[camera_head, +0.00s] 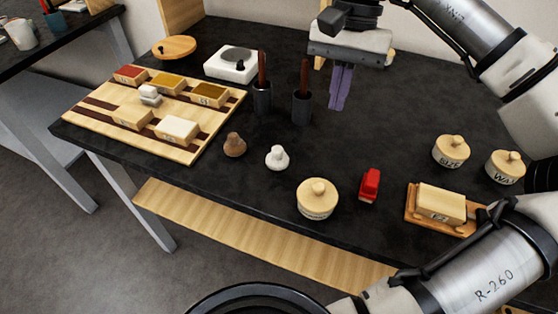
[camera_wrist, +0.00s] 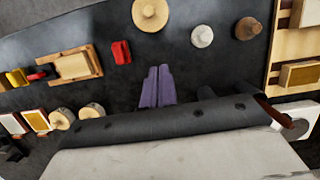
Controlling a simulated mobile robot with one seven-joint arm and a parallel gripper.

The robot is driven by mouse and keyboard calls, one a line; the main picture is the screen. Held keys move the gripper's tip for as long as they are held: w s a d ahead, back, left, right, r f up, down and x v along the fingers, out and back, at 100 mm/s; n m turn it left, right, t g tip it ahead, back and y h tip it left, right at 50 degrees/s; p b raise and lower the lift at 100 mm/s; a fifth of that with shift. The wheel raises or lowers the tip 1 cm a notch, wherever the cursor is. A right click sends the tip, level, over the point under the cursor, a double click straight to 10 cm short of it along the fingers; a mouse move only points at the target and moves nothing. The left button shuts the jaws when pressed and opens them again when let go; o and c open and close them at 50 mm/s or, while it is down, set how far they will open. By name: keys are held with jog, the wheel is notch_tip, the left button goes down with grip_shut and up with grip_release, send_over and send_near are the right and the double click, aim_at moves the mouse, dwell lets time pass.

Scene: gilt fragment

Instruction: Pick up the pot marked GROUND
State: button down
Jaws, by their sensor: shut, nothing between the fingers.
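A round cream pot with a wooden knobbed lid (camera_head: 317,200) stands near the table's front edge; lettering on its front is too small to read. It also shows at the top of the wrist view (camera_wrist: 150,13). A second lidded pot (camera_head: 451,152), marked SIZE, and a third (camera_head: 505,168), whose lettering begins WA, stand at the right; the wrist view shows them at lower left (camera_wrist: 91,110). My gripper (camera_head: 337,106), with purple fingers, is above the table's back middle, behind the front pot and apart from all pots. Its fingers (camera_wrist: 158,70) are shut and empty.
A red object (camera_head: 370,185) stands right of the front pot, and a cream block on a wooden tray (camera_head: 430,222) farther right. Brown (camera_head: 235,145) and white (camera_head: 277,157) knobs and dark cups with sticks (camera_head: 302,107) stand left. A striped board (camera_head: 200,145) holds several blocks.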

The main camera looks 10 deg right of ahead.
aim_at(316, 201)
jog(key=x, duration=0.9)
jog(key=shift+s, duration=0.15)
jog(key=s, duration=0.1)
jog(key=s+a+p, duration=0.1)
jog(key=shift+s+a+f, duration=0.25)
jog(key=shift+f, duration=0.1)
jog(key=shift+s+a+f, duration=0.1)
jog(key=shift+s+a, duration=0.25)
jog(key=shift+s, duration=0.15)
